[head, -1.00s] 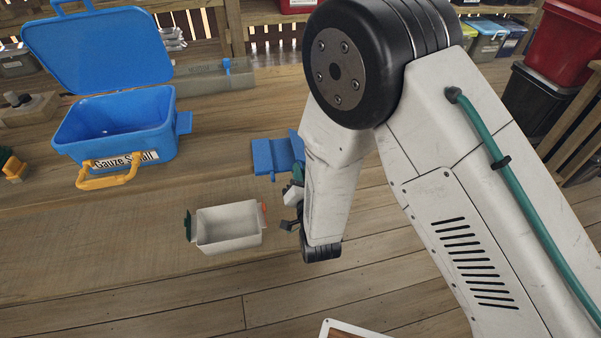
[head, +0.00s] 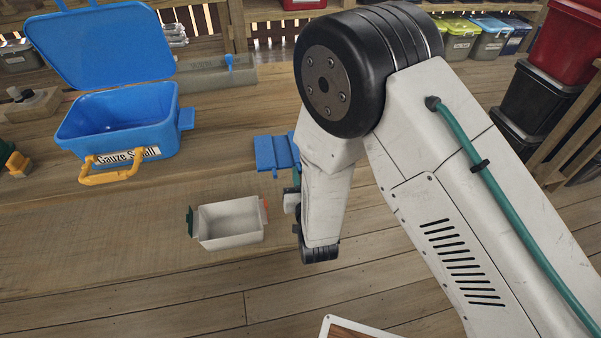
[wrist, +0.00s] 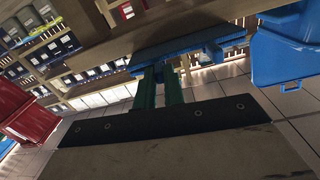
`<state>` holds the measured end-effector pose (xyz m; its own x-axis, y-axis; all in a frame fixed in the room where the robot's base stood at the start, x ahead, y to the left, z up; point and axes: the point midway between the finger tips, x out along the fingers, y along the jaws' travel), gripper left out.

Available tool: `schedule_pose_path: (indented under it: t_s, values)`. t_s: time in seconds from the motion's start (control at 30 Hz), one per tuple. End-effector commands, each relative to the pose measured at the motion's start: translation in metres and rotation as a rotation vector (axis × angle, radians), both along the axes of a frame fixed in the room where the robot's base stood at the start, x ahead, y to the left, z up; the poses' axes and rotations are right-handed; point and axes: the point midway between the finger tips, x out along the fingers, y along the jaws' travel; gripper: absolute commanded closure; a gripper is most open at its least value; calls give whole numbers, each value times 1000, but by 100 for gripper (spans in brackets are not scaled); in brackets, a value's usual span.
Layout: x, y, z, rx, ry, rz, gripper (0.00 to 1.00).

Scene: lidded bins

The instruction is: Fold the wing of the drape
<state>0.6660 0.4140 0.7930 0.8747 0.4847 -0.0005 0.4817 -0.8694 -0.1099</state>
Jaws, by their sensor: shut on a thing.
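The blue drape (head: 272,153) lies on the wooden bench, right of the blue bin, with its right side partly hidden behind my arm. In the wrist view a flat blue piece of it (wrist: 190,47) lies across the tips of my green fingers. My gripper (wrist: 159,78) is shut on this blue piece. In the head view my arm hides most of the gripper, and how far the wing is folded is not clear.
A small empty white box (head: 231,222) sits in front of the drape, close to my wrist. Bare bench lies left of it.

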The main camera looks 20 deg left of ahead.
Motion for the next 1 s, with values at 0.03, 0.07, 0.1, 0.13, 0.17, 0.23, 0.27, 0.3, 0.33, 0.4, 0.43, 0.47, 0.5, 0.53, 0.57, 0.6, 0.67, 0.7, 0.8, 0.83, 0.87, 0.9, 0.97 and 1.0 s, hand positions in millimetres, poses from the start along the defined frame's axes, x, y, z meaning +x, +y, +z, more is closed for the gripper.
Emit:
schedule_pose_path:
  t_s: [0.03, 0.07, 0.1, 0.13, 0.17, 0.23, 0.27, 0.3, 0.33, 0.4, 0.43, 0.47, 0.5, 0.53, 0.57, 0.6, 0.67, 0.7, 0.8, 0.83, 0.87, 0.9, 0.97, 1.0]
  values:
    - [0, 0, -1, -19, -11, 1, 100]
    - [0, 0, -2, -31, -17, 1, 100]
    - [0, 0, -3, -44, -24, 1, 100]
    - [0, 0, -3, -53, -30, 1, 100]
    - [0, 0, -4, -61, -34, 1, 100]
    - [-1, 1, -4, -77, -43, 1, 100]
    - [-1, 1, -5, -82, -46, 1, 100]
    - [0, 0, -5, -87, -49, 1, 100]
    - [-1, 0, -5, -90, -50, 1, 100]
    - [-1, 1, -5, -95, -53, 1, 100]
    - [-1, 1, -5, -96, -53, 1, 100]
    - [-1, 1, -5, -97, -54, 1, 100]
    - [-1, 1, -5, -98, -54, 1, 100]
    - [-1, 1, -5, -98, -54, 1, 100]
    - [-1, 1, -5, -98, -54, 1, 100]
    - [-1, 1, -5, -97, -54, 1, 100]
    - [-1, 1, -5, -97, -54, 1, 100]
    - [-1, 1, -5, -97, -54, 1, 100]
    - [-1, 1, -5, -97, -54, 1, 76]
    - [0, 0, -5, -97, -54, 1, 67]
    - [0, 0, -5, -97, -54, 1, 67]
    - [0, 0, -5, -96, -53, 1, 67]
    - [0, 0, -5, -96, -53, 1, 67]
    - [0, 0, -5, -96, -53, 0, 67]
